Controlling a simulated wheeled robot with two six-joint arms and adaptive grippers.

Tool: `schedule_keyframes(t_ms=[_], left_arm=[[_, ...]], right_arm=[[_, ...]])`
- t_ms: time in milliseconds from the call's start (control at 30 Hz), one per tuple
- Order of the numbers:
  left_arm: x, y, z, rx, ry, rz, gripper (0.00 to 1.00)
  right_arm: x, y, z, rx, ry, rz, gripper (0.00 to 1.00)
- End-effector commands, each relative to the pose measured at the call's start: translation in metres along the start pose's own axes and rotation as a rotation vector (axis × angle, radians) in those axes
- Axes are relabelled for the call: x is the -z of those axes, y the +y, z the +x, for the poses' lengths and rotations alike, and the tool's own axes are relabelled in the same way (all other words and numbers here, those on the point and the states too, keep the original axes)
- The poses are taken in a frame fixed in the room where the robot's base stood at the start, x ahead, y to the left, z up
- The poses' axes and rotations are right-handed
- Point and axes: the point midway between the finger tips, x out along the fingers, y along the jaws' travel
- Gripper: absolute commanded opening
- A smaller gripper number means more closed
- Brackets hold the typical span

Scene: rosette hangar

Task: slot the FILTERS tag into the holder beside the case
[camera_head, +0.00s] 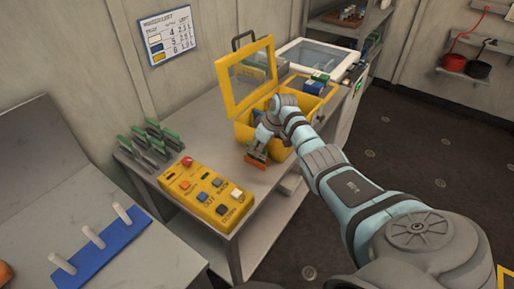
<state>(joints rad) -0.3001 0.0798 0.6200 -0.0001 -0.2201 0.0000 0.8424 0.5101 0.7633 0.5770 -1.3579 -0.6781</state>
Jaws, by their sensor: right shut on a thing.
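The yellow case (243,128) stands on the grey table with its framed, see-through lid raised. My right gripper (259,149) reaches in from the right and points down in front of the case. It is shut on a small tag-like piece (256,161), orange-brown with a green edge, just above or at the table top; I cannot tell whether it touches. No lettering on the piece can be read, so I cannot confirm it is the FILTERS tag. The holder beside the case cannot be made out; my gripper and arm cover part of that area. My left gripper is not in view.
A yellow button panel (206,194) with a red knob lies at the table's front. Green cards stand in a rack (152,146) on the left. A white-framed machine (318,57) stands behind the case. A blue peg strip (97,250) lies on the near-left bench.

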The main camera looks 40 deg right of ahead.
Motion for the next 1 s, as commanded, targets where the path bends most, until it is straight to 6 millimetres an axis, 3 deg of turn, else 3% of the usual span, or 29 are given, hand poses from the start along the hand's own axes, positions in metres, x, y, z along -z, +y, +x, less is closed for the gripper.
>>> schedule_keyframes(t_ms=[1000], left_arm=[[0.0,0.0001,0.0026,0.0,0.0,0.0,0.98]], right_arm=[[-0.0025,-0.0001,0.0064,0.0,0.001,0.0,0.0]])
